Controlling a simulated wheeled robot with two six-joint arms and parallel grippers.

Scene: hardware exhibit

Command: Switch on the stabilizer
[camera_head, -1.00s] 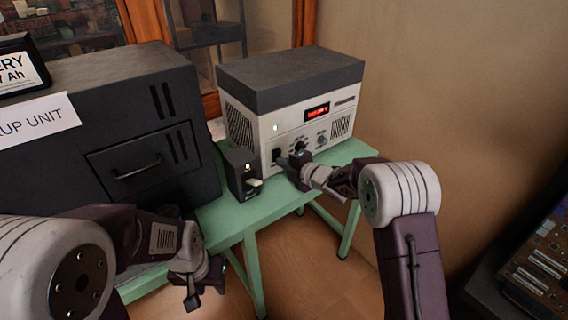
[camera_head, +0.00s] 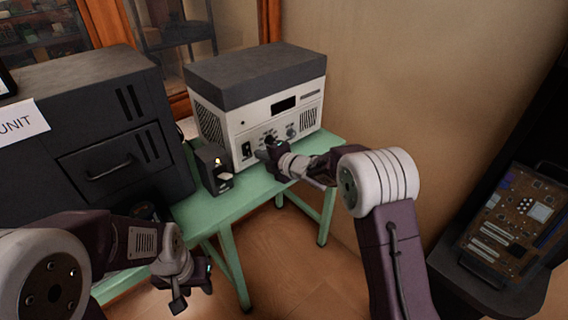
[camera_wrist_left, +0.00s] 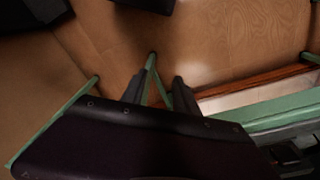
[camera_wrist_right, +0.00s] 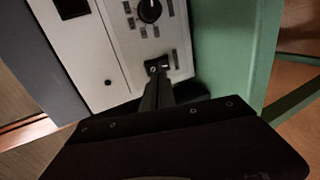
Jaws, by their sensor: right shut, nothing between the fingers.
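The stabilizer (camera_head: 225,120) is a white box with a dark grey top on the green table. Its display window (camera_head: 285,103) is dark and I see no lit lamp on its front. Its rocker switch (camera_head: 246,150) is at the lower left of the front; a black rocker (camera_wrist_right: 157,66) with white marks also shows in the right wrist view. My right gripper (camera_head: 264,151) is shut and empty, its tips right at that rocker; I cannot tell whether they touch. My left gripper (camera_head: 188,290) is open and empty, low in front of the table, away from the stabilizer.
A small black box (camera_head: 210,172) with a lit lamp and pale lever stands just left of the stabilizer. A large black unit (camera_head: 90,120) with a handle fills the table's left. A circuit board (camera_head: 515,215) lies at the far right. The green table (camera_head: 215,210) has bare room in front.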

